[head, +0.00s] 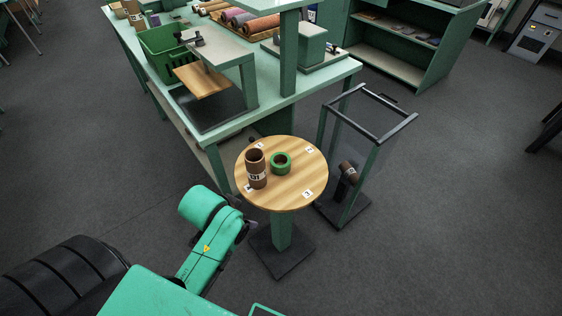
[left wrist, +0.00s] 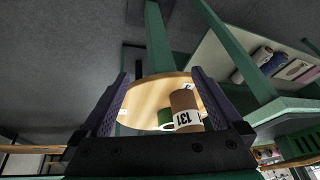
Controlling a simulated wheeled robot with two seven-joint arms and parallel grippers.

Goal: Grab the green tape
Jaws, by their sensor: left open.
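The green tape (head: 272,163), a thick ring, lies on the round wooden table (head: 285,194), right of an upright brown tube (head: 256,180) with a white label. In the left wrist view the green tape (left wrist: 165,117) shows partly behind the brown tube (left wrist: 183,99), which is labelled 131. My left gripper (left wrist: 158,76) is open and empty, its two dark fingers framing the tabletop in that view. In the head view my left arm's wrist is at the near left of the table, apart from the tape, and its fingers are mostly hidden. My right gripper is not in view.
Small numbered tags lie around the tabletop. A dark-framed clear bin (head: 372,150) with a brown tube inside stands right of the table. A long green workbench (head: 315,83) holding a green crate (head: 165,60) and rolls is behind. Open grey floor lies to the right.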

